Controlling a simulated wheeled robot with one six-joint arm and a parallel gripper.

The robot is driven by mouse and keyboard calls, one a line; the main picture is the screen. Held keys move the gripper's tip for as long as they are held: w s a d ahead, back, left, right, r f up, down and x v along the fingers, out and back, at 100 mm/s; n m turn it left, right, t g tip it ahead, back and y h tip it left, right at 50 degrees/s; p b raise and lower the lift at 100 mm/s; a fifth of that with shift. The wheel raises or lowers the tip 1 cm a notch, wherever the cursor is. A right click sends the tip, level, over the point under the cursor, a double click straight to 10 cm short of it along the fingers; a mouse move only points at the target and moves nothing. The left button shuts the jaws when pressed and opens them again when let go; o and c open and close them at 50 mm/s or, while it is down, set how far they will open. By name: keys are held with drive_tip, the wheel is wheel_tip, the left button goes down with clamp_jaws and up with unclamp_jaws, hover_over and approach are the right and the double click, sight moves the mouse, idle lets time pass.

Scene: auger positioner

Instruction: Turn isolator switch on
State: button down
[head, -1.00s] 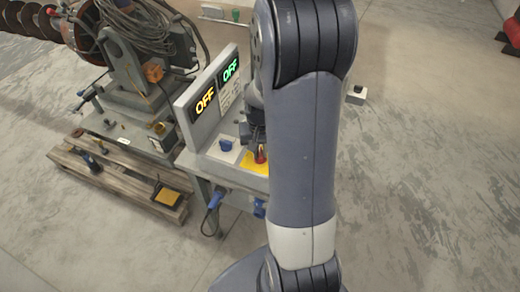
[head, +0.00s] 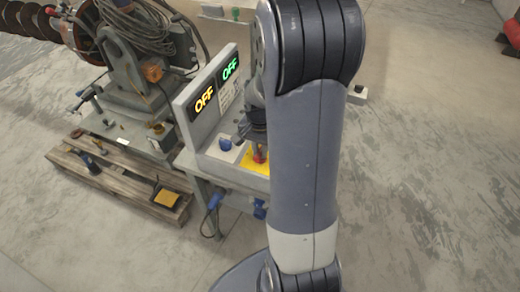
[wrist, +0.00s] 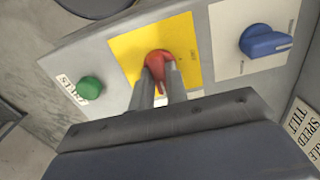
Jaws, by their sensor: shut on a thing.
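The isolator switch is a red knob (wrist: 158,60) on a yellow plate (wrist: 122,44), on the grey control panel. My gripper (wrist: 160,72) has its two fingers on either side of the red knob's near part and is shut on it. In the head view the red knob (head: 260,156) shows on the yellow plate (head: 256,166), with my gripper (head: 257,142) just above it and partly hidden by my arm. The fine markings on the plate are too small to read.
A blue knob (wrist: 266,41) sits on a white plate right of the switch in the wrist view, and a green button (wrist: 89,88) left of it. A wooden pallet (head: 115,182) with tools lies left of the panel.

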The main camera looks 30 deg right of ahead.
sight(260, 152)
drive_tip(key=c, duration=1.4)
unclamp_jaws()
wheel_tip(260, 152, up, 11)
drive_tip(key=shift+f, duration=0.2)
wheel_tip(260, 152, down, 11)
drive_tip(key=shift+r+n, duration=0.2)
drive_tip(key=shift+n, duration=0.7)
